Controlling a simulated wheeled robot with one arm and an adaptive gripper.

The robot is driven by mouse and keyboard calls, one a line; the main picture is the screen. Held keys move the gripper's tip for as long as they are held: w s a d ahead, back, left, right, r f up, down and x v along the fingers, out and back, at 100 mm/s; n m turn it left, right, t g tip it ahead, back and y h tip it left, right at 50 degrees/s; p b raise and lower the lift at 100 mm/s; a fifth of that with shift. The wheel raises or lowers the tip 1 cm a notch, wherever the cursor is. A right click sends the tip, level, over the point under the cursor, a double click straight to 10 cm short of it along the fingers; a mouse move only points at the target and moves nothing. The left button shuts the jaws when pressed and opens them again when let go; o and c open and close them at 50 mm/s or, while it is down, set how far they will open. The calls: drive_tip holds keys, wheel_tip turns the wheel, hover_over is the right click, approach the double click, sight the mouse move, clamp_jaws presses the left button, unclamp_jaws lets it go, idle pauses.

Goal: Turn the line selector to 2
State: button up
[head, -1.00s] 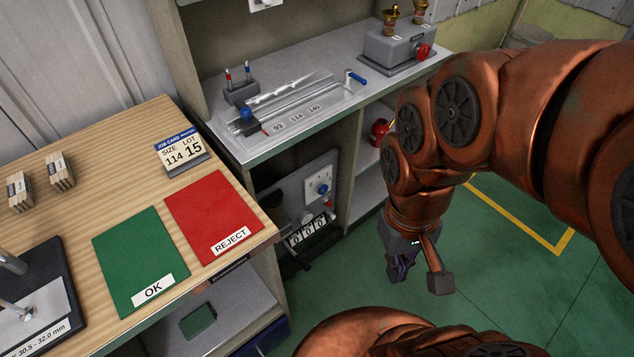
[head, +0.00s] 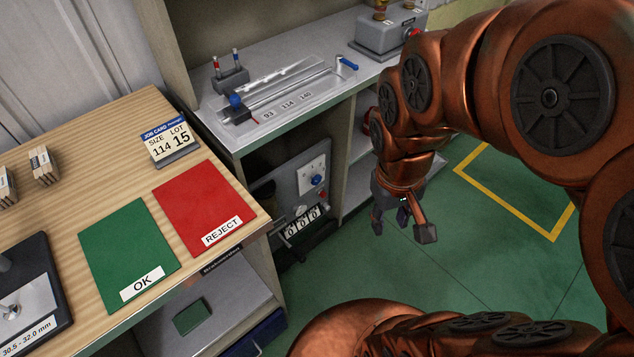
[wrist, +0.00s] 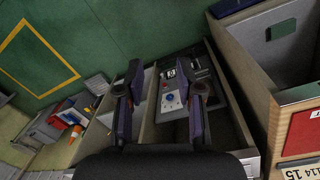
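A grey panel (head: 296,186) stands in the open bay under the metal counter. It has a white plate with a blue knob (head: 317,180), a small red part below it and a counter showing zeros (head: 303,222). The panel (wrist: 177,110) and blue knob (wrist: 168,97) also show between my fingers in the wrist view. I cannot read a line selector label or its setting. A grey box (head: 388,38) with brass fittings and a red knob sits on the counter's far right, partly behind my arm. My gripper (head: 389,224) is open and empty, right of the panel and apart from it.
The wooden table (head: 85,150) at left holds a green OK mat (head: 128,245), a red REJECT mat (head: 205,200) and a job card (head: 170,145). The bay's side wall (head: 345,150) stands beside the panel. Green floor (head: 480,265) at right is clear.

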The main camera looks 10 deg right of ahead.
drive_tip(key=o, duration=0.6)
drive_tip(key=w+d+f+t+b, duration=0.1)
drive_tip(key=w+d+f, duration=0.1)
drive_tip(key=w, duration=0.3)
drive_tip(key=w+d+f+n+t+h+b, duration=0.1)
drive_tip(key=w+d+f+b, duration=0.1)
drive_tip(key=w+f, duration=0.3)
drive_tip(key=w+d+f+t+b, duration=0.1)
drive_tip(key=w+d+f+b, duration=0.1)
drive_tip(key=w, duration=0.4)
drive_tip(key=shift+w+d+f+n+t, duration=0.25)
drive_tip(key=shift+d+f+n+t, duration=0.2)
drive_tip(key=shift+f, duration=0.3)
drive_tip(key=shift+c, duration=0.2)
drive_tip(key=w+d+f+n+t+b, duration=0.35)
drive_tip(key=w+f+b, duration=0.35)
drive_tip(key=w+f, duration=0.7)
drive_tip(key=n+t+y+b, duration=0.3)
drive_tip(key=t+y+b, duration=0.25)
drive_tip(key=b, duration=0.35)
approach(318, 181)
drive_tip(key=w+d+r, duration=0.1)
drive_tip(key=w+d, duration=0.2)
drive_tip(key=d, duration=0.1)
drive_tip(key=s+a+f+t+y+b, duration=0.1)
drive_tip(key=a+f+t+y+b, duration=0.25)
drive_tip(key=f+b, duration=0.2)
drive_tip(key=shift+n+y, duration=0.3)
drive_tip(key=shift+y, duration=0.2)
drive_tip(key=shift+x, duration=3.85)
